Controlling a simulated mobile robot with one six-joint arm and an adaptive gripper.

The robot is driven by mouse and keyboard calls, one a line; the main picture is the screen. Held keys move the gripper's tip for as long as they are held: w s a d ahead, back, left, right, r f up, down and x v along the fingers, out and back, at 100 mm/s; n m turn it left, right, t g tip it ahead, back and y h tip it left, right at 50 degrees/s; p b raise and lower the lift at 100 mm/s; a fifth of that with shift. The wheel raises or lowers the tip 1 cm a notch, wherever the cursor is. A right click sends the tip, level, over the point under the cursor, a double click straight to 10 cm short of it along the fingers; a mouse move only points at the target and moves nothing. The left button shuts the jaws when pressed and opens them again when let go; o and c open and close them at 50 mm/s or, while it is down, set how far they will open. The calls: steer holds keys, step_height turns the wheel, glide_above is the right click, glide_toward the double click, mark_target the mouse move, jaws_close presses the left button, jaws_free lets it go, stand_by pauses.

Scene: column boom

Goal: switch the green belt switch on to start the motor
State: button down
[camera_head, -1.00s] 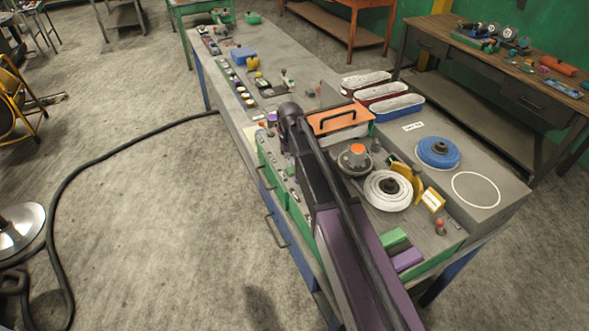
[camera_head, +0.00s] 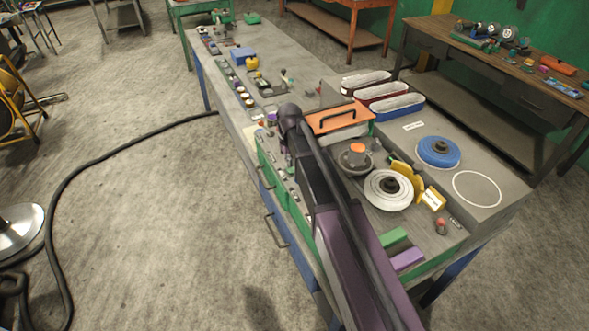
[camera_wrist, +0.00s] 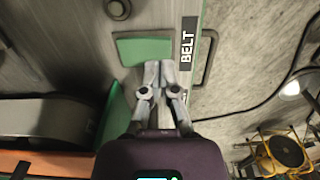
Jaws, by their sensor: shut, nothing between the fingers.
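In the wrist view a green rectangular switch piece (camera_wrist: 143,48) sits on the grey panel, directly beside the black label reading BELT (camera_wrist: 187,43). My gripper (camera_wrist: 152,66) is shut and empty. Its fingertips overlap the lower edge of the green piece in this view; whether they touch it I cannot tell. In the head view my dark arm reaches along the bench's near side, and it hides the gripper and the green piece there.
The workbench (camera_head: 300,68) carries an orange-lidded box (camera_head: 335,116), a white disc (camera_head: 386,204) and a blue disc (camera_head: 438,150) close to my arm. A metal handle (camera_wrist: 208,57) stands beside the BELT label. Another green part (camera_wrist: 114,107) lies left of my fingers.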

mark_target(290, 169)
steer(key=shift+f+b, duration=0.95)
stand_by(0.8)
steer(key=shift+r+p, duration=3.55)
